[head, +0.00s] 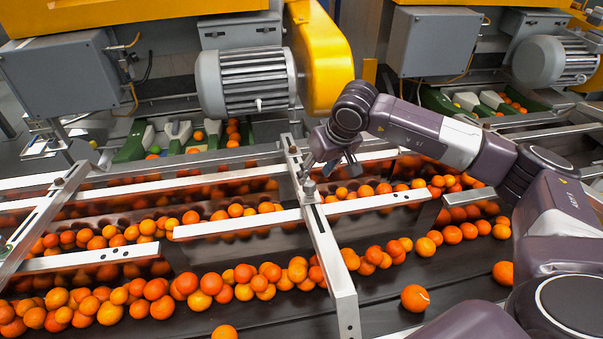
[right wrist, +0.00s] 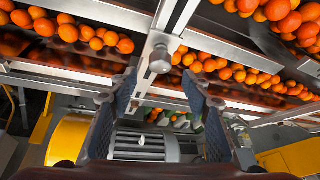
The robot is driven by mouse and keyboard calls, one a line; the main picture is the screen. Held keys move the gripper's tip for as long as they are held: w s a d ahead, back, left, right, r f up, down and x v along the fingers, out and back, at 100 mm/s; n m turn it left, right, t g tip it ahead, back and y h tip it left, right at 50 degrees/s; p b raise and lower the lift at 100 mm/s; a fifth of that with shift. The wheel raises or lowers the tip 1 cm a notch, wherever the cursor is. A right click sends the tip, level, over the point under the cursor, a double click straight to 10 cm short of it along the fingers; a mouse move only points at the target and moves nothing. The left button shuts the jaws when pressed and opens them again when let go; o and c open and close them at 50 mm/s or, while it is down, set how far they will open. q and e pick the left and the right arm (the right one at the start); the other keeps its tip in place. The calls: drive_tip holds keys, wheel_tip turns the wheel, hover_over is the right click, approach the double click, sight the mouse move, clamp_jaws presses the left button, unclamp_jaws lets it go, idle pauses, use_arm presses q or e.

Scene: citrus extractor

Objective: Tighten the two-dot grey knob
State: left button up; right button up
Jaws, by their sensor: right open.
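A small grey knob (head: 309,188) stands on the slanted metal crossbar (head: 325,245) over the fruit lanes, near my right gripper (head: 328,170). In the right wrist view, a grey knob (right wrist: 160,58) on a metal bar is seen beyond the fingertips, roughly midway between them. The right gripper also shows there (right wrist: 160,88), with its two dark fingers apart and nothing between them. No gap closes around the knob. I cannot make out dots on the knob. My left gripper is out of view.
Orange fruit (head: 150,290) lies in several lanes around the crossbar. Long metal rails (head: 235,224) run across the lanes. A grey motor (head: 245,82) and yellow housing (head: 322,58) stand behind the gripper. Another knob (head: 59,182) sits on the left crossbar (head: 40,218).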

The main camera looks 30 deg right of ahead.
sight(310, 184)
drive_tip(key=p+x, duration=0.2)
drive_tip(key=x, duration=0.4)
drive_tip(key=shift+f, duration=0.35)
drive_tip(key=shift+a+f, duration=0.1)
drive_tip(key=shift+f, duration=0.05)
drive_tip(key=c, duration=1.2)
drive_tip(key=shift+o, duration=0.2)
